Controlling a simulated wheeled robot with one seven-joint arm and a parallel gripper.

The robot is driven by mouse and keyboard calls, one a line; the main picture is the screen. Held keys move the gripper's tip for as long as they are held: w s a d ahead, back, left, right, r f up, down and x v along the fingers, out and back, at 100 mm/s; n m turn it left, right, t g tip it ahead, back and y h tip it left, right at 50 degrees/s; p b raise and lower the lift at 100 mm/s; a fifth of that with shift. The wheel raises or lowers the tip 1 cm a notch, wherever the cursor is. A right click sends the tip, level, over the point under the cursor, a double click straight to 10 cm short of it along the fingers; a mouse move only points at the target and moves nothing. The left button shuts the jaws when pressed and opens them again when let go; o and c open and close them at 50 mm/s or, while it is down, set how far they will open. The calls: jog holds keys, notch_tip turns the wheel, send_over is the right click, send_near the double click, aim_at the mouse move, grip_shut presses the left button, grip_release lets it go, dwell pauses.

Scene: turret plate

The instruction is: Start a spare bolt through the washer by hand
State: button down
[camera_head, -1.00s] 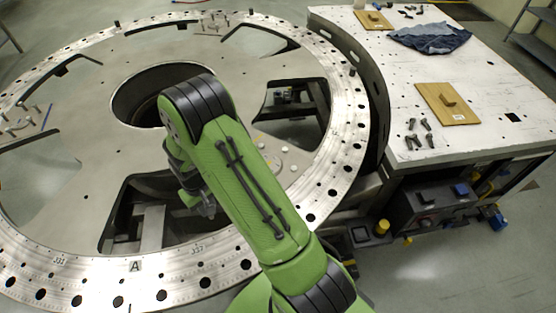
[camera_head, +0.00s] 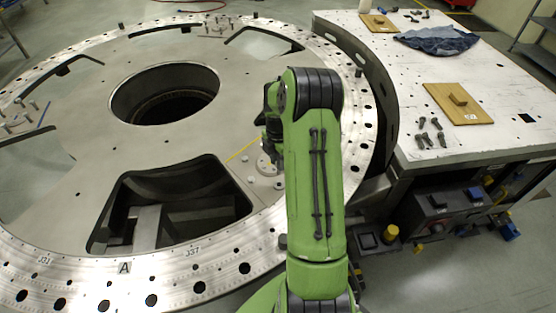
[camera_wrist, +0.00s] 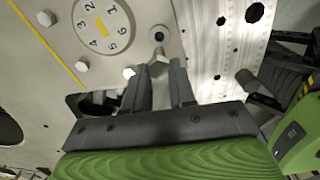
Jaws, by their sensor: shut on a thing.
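In the wrist view my gripper (camera_wrist: 162,72) is shut on a bolt (camera_wrist: 160,59), whose pale hex head shows between the fingertips. Just beyond it is a washer (camera_wrist: 158,33), a light ring with a dark hole, on the plate. The held bolt appears apart from the washer in the picture; the height gap cannot be told. In the head view the turret plate (camera_head: 90,110) fills the left. My gripper is largely hidden behind my green arm there, over the plate's right side. More bolts (camera_head: 430,136) lie on the white table.
A numbered disc (camera_wrist: 101,26) with hex heads around it lies left of the washer. A yellow line (camera_wrist: 48,45) runs across the plate. A pin (camera_wrist: 246,80) stands at right. The white table (camera_head: 390,75) holds a wooden board (camera_head: 445,98) and a blue cloth (camera_head: 437,40).

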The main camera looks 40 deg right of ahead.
aim_at(278, 173)
jog(key=shift+f+b, duration=2.05)
jog(key=shift+f, duration=0.95)
jog(key=shift+f+b, duration=0.55)
jog(key=m, duration=0.5)
jog(key=shift+w+f+m+b, duration=0.1)
jog(key=shift+m+b, duration=0.25)
jog(key=shift+m, duration=0.05)
jog(key=m, duration=0.3)
jog(key=shift+m, duration=0.4)
